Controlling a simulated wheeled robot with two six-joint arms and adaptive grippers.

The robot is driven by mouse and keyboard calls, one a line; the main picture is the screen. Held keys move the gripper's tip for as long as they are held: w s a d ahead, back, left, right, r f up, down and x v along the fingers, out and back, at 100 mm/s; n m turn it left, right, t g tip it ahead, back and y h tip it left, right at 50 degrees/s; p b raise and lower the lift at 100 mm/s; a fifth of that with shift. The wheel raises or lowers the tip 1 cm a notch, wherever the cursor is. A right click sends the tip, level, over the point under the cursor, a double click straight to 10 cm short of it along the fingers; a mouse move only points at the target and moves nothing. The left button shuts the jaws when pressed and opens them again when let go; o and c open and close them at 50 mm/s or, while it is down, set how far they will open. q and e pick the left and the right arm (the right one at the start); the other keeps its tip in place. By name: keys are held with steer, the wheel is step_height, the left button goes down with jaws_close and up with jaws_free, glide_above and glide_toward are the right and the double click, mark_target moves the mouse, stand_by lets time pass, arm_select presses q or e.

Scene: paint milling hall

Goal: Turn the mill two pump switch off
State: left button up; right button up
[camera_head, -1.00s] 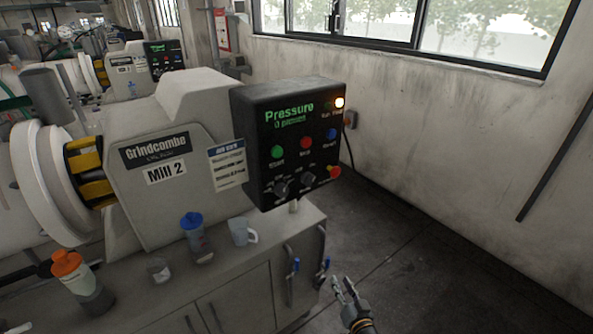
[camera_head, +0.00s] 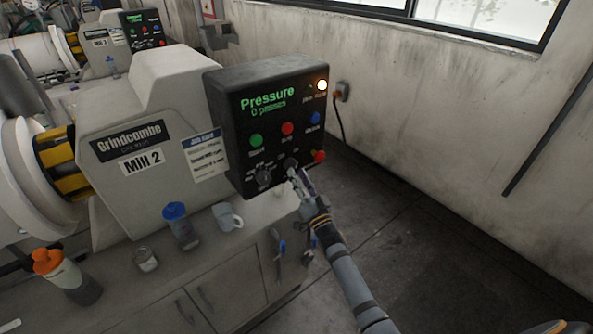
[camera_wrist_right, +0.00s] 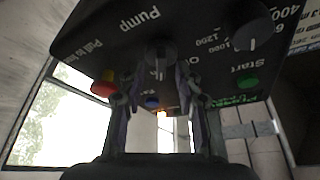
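The Mill 2 control box (camera_head: 218,110) is black. Its lower row has a speed knob (camera_head: 263,178) and the pump knob (camera_head: 291,162). In the right wrist view, upside down, the pump knob (camera_wrist_right: 160,53) sits below the "Pump" label. Its white mark points down in that picture, toward the panel's upper side. My right gripper (camera_head: 294,177) is at the panel's lower edge. In the wrist view its two fingers (camera_wrist_right: 159,84) stand apart on either side of the knob; I cannot tell whether they touch it. A label beside the knob is partly hidden by a finger. My left gripper is not in view.
A red pull knob (camera_head: 318,156) is close to the right of my gripper. Start (camera_head: 256,140), red (camera_head: 288,128) and blue (camera_head: 315,118) buttons are above. An orange lamp (camera_head: 322,85) glows. A mug (camera_head: 227,217) and bottles stand on the cabinet. The floor at right is clear.

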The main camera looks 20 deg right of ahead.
steer(key=shift+x, duration=0.8)
jaws_close()
